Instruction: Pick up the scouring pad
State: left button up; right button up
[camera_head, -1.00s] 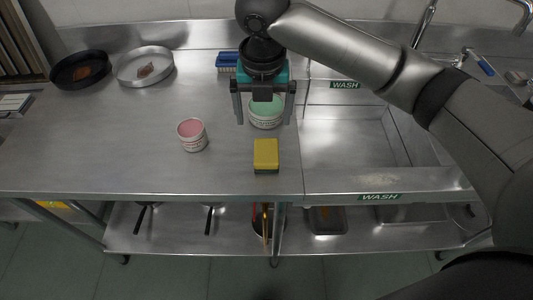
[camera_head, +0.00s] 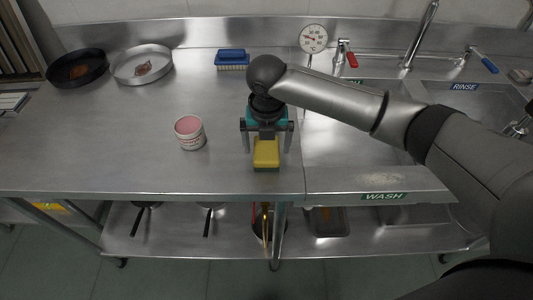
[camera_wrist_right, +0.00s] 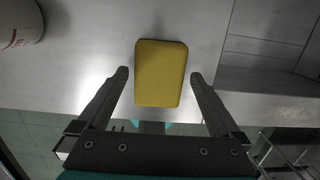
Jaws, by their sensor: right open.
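The scouring pad (camera_head: 266,154) is a yellow block with a dark underside, lying on the steel counter near its front edge. It shows from above in the right wrist view (camera_wrist_right: 161,74). My right gripper (camera_head: 266,149) is open above the pad. In the right wrist view its two fingers (camera_wrist_right: 160,76) are spread to either side of the pad, with gaps on both sides. I cannot tell whether the fingertips are down at the pad's height. My left gripper is not in view.
A white tub with pink contents (camera_head: 190,133) stands left of the pad. A blue brush (camera_head: 232,60) lies at the back. Two round pans, one dark (camera_head: 77,69) and one light (camera_head: 142,65), sit back left. The sink (camera_head: 350,130) is to the right. The counter's left middle is clear.

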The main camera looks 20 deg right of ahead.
jog(key=shift+w+f, duration=0.1)
jog(key=shift+f, duration=0.6)
jog(key=shift+f, duration=0.25)
dwell(0.3)
jog(key=c, duration=1.2)
